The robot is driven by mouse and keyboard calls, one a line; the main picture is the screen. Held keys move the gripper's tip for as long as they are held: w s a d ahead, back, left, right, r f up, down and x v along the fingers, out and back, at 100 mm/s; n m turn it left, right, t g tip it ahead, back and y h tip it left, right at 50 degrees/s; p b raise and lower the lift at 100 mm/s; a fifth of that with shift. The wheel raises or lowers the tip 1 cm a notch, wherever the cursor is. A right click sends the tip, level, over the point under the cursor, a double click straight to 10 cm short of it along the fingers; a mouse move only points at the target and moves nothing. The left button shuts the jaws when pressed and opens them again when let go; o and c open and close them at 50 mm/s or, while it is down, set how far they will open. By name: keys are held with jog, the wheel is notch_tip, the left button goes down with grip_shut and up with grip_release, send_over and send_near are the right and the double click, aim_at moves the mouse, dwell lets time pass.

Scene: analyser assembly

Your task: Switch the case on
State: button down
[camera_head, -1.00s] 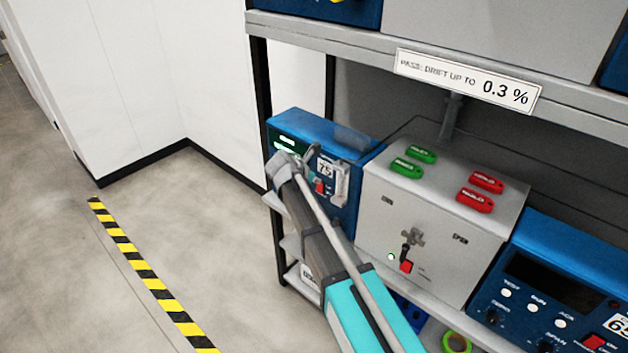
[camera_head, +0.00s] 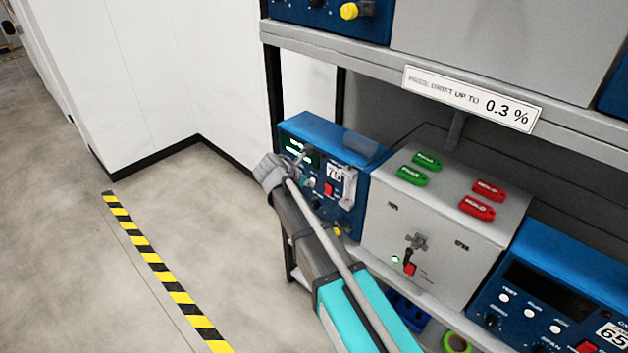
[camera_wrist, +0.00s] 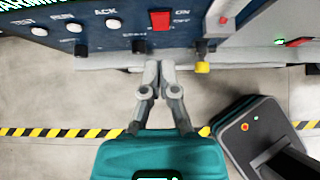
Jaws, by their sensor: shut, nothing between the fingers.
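A blue instrument case (camera_head: 345,142) stands at the left end of the shelf, with a lit green display (camera_head: 297,149) and a number label. Its red ON/OFF switch (camera_head: 328,189) also shows in the wrist view (camera_wrist: 161,20), where its position is unclear. My gripper (camera_wrist: 158,64) is shut and empty, in front of and below the panel, roughly under the red switch and apart from it. In the head view, my arm partly covers the case front.
Green tags (camera_head: 412,176) and red tags (camera_head: 477,206) lie on the grey case. Another blue case (camera_head: 565,270) stands at right. A yellow knob (camera_wrist: 202,67) protrudes close right of my fingers. The upper shelf (camera_head: 370,70) overhangs. Floor at left is free.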

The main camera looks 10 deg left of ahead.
jog(key=shift+r+p+v, duration=0.25)
jog(key=shift+p+v, duration=1.25)
jog(key=shift+v, duration=0.8)
jog(key=shift+w+d, duration=0.15)
jog(key=shift+w, duration=0.05)
